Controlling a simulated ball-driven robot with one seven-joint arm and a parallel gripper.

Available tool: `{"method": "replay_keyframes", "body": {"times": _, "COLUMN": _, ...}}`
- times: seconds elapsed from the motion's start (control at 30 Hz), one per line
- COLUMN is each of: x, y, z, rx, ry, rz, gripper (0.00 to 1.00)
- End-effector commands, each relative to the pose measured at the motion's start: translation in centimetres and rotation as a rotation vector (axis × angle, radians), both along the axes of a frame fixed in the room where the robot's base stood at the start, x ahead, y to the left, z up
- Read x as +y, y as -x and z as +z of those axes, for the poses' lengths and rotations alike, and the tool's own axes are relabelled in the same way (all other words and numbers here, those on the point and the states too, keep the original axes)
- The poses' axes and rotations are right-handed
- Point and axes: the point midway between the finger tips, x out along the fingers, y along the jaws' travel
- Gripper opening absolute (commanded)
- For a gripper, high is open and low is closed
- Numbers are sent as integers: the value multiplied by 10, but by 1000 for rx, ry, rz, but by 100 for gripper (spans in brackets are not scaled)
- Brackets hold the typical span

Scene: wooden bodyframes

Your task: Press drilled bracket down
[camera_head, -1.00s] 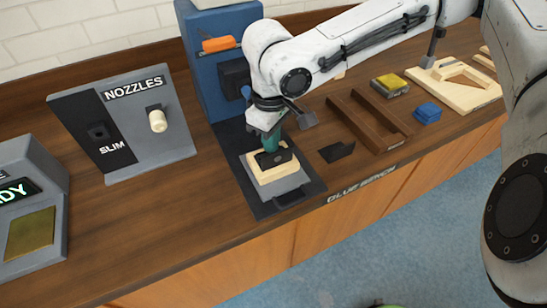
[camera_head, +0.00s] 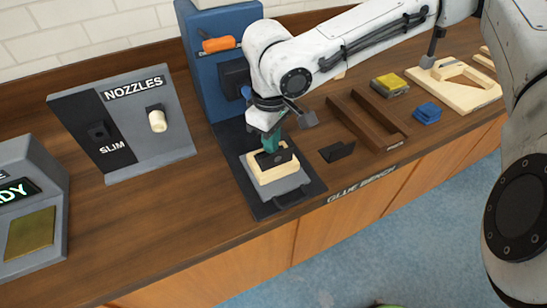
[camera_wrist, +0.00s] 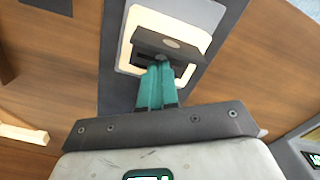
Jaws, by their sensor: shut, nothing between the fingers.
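The drilled bracket (camera_head: 275,157) is a small dark angled piece with a round hole. It sits on a pale wooden block (camera_head: 272,174), which rests on a grey block on a dark base plate (camera_head: 255,206). My gripper (camera_head: 270,140) is shut and empty, with its teal fingers pointing down at the bracket. In the wrist view the bracket (camera_wrist: 172,44) lies just beyond the closed fingertips (camera_wrist: 159,68). The fingertips overlap the bracket's near part; I cannot tell whether they touch it.
A blue station (camera_head: 222,70) with an orange item (camera_head: 219,45) stands behind the base plate. To the right are another dark bracket (camera_head: 337,152), a brown wooden frame (camera_head: 366,117) and a blue block (camera_head: 427,113). The NOZZLES panel (camera_head: 135,122) is at left, with clear bench before it.

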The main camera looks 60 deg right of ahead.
Motion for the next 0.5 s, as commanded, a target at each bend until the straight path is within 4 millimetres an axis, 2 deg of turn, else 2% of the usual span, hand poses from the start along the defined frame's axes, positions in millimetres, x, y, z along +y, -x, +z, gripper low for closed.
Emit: {"method": "replay_keyframes", "body": {"times": 0.5, "x": 0, "y": 0, "z": -4, "rx": 0, "ry": 0, "rz": 0, "gripper": 0}}
